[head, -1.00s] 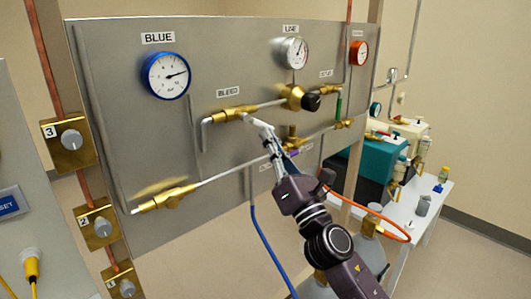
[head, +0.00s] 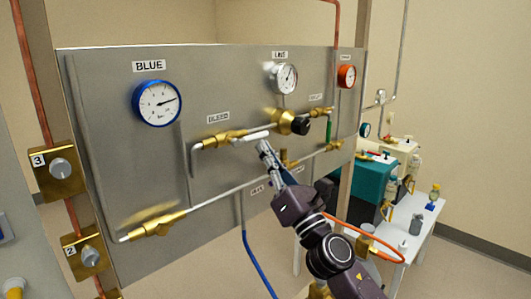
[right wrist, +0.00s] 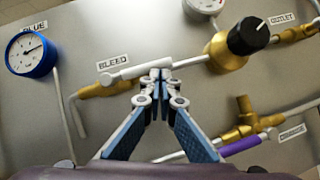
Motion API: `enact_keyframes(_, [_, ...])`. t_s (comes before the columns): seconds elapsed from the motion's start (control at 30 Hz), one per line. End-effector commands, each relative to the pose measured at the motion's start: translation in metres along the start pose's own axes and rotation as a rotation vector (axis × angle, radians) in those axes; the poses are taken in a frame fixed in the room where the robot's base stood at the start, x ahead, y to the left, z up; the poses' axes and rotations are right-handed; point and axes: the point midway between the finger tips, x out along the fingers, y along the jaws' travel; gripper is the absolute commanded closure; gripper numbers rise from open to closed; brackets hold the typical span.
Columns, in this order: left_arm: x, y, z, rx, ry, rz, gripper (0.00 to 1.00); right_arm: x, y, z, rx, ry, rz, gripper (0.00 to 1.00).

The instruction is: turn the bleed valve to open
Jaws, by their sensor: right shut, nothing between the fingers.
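The bleed valve (head: 222,138) is a brass body under the BLEED label on the grey panel. Its white lever (head: 253,136) lies roughly in line with the pipe, its free end to the right. My right gripper (head: 264,147) is shut and empty, its tips just below the lever. In the right wrist view the bleed valve (right wrist: 98,89) is at left, and the lever (right wrist: 187,62) runs behind and above the shut fingertips (right wrist: 156,76). The tips look close to the lever; I cannot tell whether they touch it. My left gripper is out of view.
A black-knobbed regulator (head: 293,123) sits right of the lever. The blue gauge (head: 157,103) is at upper left and a lower brass valve (head: 153,224) at lower left. A white table (head: 420,225) with equipment stands at right. A blue hose (head: 257,262) hangs below.

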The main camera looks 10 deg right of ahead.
Motion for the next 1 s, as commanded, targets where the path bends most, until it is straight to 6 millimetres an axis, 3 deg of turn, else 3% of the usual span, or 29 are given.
enact_keyframes(0.47, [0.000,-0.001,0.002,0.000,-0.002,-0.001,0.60,-0.005,0.000,-0.001,0.001,0.001,0.000,1.00])
enact_keyframes(1.0, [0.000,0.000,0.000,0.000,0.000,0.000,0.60,-0.089,-0.001,-0.001,0.003,0.001,-0.003,1.00])
